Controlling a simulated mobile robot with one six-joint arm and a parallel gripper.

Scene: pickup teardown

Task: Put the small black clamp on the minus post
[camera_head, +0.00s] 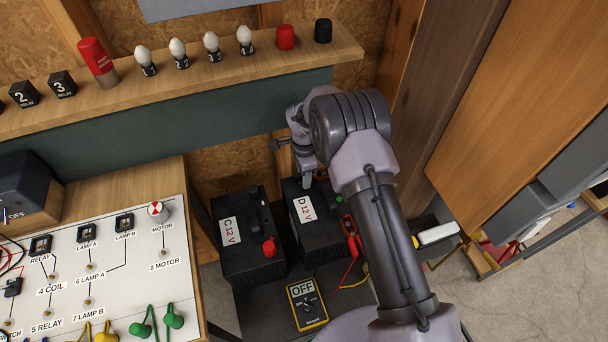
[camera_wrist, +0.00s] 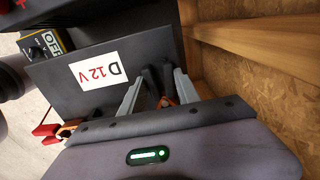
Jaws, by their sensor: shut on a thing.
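My gripper (camera_head: 306,182) is at the back of battery D (camera_head: 320,241), low over its top. In the wrist view my gripper (camera_wrist: 158,74) is shut on the small black clamp (camera_wrist: 151,77), with black handles and a copper-coloured jaw between the two grey fingers. In the head view my gripper and arm hide the clamp. Battery D, with its "D 12 V" label, also fills the middle of the wrist view (camera_wrist: 60,72). Its minus post cannot be made out, so I cannot tell whether the clamp touches it. The red clamp (camera_head: 354,243) is at battery D's right side.
Battery C (camera_head: 250,268) with a red cap (camera_head: 269,247) stands close on the left. A yellow meter (camera_head: 307,304) reading OFF lies in front. A wooden wall (camera_wrist: 262,62) is close to my gripper. The labelled board (camera_head: 120,262) is further left.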

